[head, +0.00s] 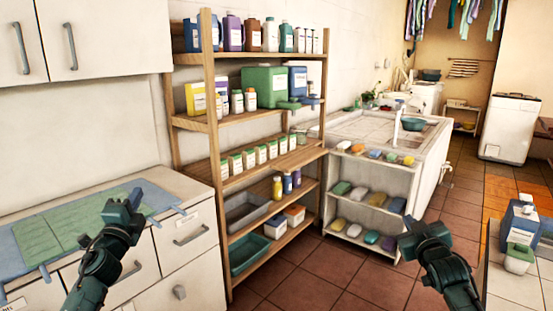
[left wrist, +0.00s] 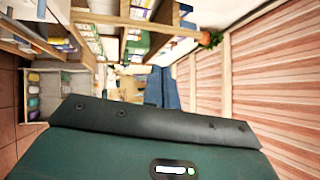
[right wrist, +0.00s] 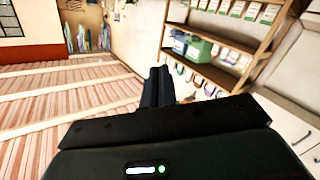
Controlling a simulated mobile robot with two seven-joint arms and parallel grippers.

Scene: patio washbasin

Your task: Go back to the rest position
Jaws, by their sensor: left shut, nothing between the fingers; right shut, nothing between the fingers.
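My left gripper (head: 134,197) is raised at the lower left of the head view, in front of the counter with the green cloth. It is shut, and its closed dark fingers (left wrist: 159,88) show empty in the left wrist view. My right gripper (head: 407,223) is raised at the lower right of the head view, in front of the floor and the end of the white basin shelf. It is shut too, with its closed fingers (right wrist: 157,88) empty in the right wrist view. Both grippers look apart from the furniture and hold nothing.
A wooden shelf (head: 212,150) with bottles, jugs and bins stands in the middle. A white washbasin unit (head: 345,165) holds several sponges and soaps. A counter (head: 190,188) with a green cloth (head: 70,228) is at left. A blue jug (head: 521,222) stands at right. Tiled floor (head: 320,275) lies between.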

